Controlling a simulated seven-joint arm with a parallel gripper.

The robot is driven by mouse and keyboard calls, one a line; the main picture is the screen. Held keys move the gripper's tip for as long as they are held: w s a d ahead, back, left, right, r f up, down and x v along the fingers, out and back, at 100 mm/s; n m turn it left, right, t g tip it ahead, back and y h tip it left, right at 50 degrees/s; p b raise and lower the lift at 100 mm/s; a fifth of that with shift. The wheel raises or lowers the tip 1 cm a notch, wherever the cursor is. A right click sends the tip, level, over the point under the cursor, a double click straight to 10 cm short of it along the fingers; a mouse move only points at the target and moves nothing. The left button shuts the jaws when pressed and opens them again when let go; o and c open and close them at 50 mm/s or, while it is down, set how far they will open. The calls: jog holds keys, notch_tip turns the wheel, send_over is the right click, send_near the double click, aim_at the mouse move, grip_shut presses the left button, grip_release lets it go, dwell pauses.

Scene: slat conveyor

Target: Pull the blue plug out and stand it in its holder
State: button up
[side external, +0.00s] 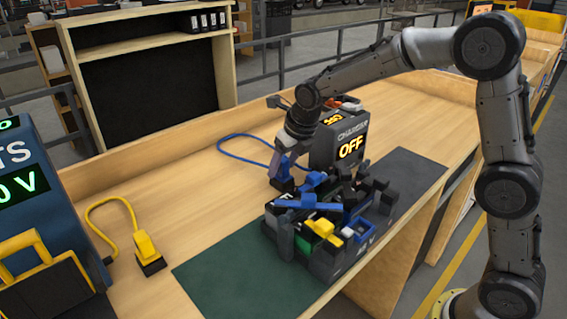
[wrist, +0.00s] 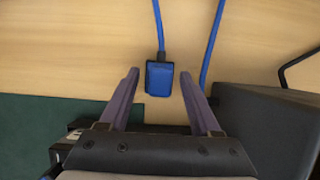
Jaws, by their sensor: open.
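The blue plug (wrist: 159,80) shows in the wrist view with its blue cable running up from its top. It lies between the two fingers of my gripper (wrist: 158,74), with a visible gap on each side. In the side view my gripper (side external: 283,167) is low over the wooden bench, left of the charger box, pointing down. The plug is mostly hidden by the fingers there; a dark block shows under them. I cannot tell whether that block is the plug's holder.
The charger box (side external: 340,140) reads OFF. A battery block (side external: 325,262) with several blue, green, yellow and black parts stands on a dark mat (side external: 408,172). A yellow plug (side external: 147,247) stands on a black base at left, near a voltage unit (side external: 40,165).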

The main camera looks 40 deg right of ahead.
jog(key=shift+r, duration=0.1)
jog(key=v, duration=1.3)
jog(key=shift+r, duration=0.3)
jog(key=shift+s, duration=0.1)
jog(key=s+d+r+m+t, duration=0.15)
jog(key=s+m, duration=0.25)
jog(key=s, duration=0.4)
jog(key=s+d+r+m, duration=0.2)
jog(key=s+r+m, duration=0.15)
jog(key=s, duration=0.35)
jog(key=s+f+m, duration=0.5)
jog(key=s+m, duration=0.1)
jog(key=m, duration=0.8)
jog(key=s+f+m, duration=0.5)
jog(key=s+m, duration=0.2)
jog(key=m, duration=0.7)
jog(key=shift+s+f, duration=0.15)
jog(key=shift+f, duration=0.15)
